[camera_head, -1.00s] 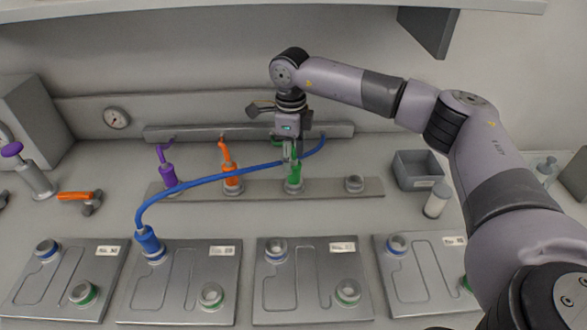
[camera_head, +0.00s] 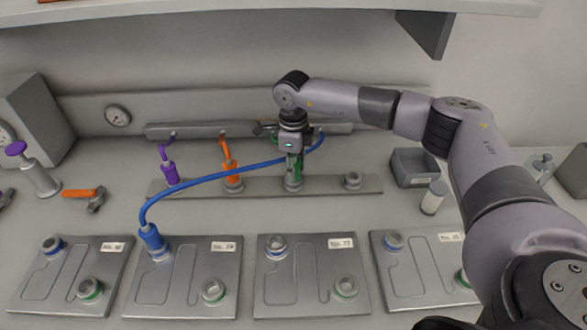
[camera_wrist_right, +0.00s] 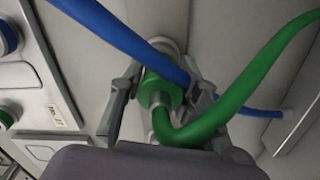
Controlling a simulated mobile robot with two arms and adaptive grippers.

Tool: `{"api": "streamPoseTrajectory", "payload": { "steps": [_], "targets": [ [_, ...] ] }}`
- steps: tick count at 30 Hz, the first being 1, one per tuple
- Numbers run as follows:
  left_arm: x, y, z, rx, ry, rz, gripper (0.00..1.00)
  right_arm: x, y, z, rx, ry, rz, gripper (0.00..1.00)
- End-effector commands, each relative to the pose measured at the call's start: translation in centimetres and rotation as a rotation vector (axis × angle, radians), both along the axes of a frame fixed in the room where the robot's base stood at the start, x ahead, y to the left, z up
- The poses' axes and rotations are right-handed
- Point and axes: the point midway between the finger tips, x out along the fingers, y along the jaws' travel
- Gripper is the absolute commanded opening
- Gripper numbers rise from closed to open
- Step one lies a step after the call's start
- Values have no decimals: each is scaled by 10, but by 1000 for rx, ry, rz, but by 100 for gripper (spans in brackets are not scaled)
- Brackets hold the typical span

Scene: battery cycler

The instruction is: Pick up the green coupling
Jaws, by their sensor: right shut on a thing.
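The green coupling (camera_head: 294,171) stands upright in its seat on the grey holder rail. It shows in the wrist view (camera_wrist_right: 158,91) with its green hose (camera_wrist_right: 225,103) bending off to the upper right. My right gripper (camera_head: 293,158) comes down on it from above, with one finger on each side, and is shut on it. The fingers hide part of the coupling in the head view. The blue hose (camera_head: 205,179) passes close by the coupling and across it in the wrist view. My left gripper is not in view.
A purple coupling (camera_head: 169,173) and an orange coupling (camera_head: 231,174) stand to the left on the holder rail (camera_head: 325,187). An empty seat (camera_head: 352,180) is to the right. The blue coupling (camera_head: 152,239) sits on a plate in front. A grey bin (camera_head: 413,168) stands at right.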

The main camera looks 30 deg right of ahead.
Motion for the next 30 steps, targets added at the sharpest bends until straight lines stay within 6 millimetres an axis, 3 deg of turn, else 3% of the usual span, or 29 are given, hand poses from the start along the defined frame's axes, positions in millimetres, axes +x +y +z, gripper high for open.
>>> {"api": "streamPoseTrajectory", "payload": {
  "steps": [11,20,25,30],
  "targets": [
    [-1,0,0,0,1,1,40,0,0,0,0,0,0,0],
    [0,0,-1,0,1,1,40,1,0,2,1,-2,0,0],
    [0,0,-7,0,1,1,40,2,0,20,3,-6,0,0],
    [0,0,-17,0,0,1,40,1,0,55,1,-6,1,0]
  ]
}}
